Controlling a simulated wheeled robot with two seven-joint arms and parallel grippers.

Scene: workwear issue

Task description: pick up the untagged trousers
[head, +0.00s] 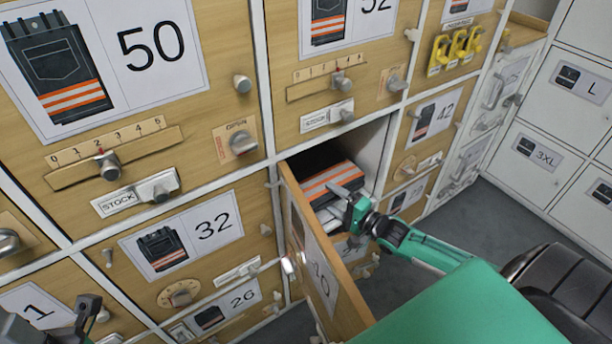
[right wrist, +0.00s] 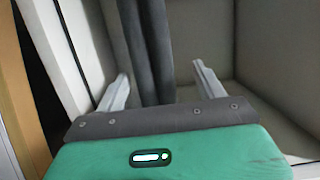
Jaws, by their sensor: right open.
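Folded dark trousers with orange and pale bands (head: 322,181) lie in an open compartment in the middle of the head view. I can make out no tag on them, but part of them is hidden by my right gripper. My right gripper (head: 343,190) reaches into the compartment at their right side, jaws open. In the right wrist view, dark folded cloth (right wrist: 149,45) stands between the spread fingers (right wrist: 160,88); I cannot tell whether they touch it. My left gripper (head: 84,312) shows only in part at the lower left corner, and its jaws are unclear.
The open compartment door (head: 325,270) swings out just left of my right arm. Yellow tags (head: 455,48) hang upper right.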

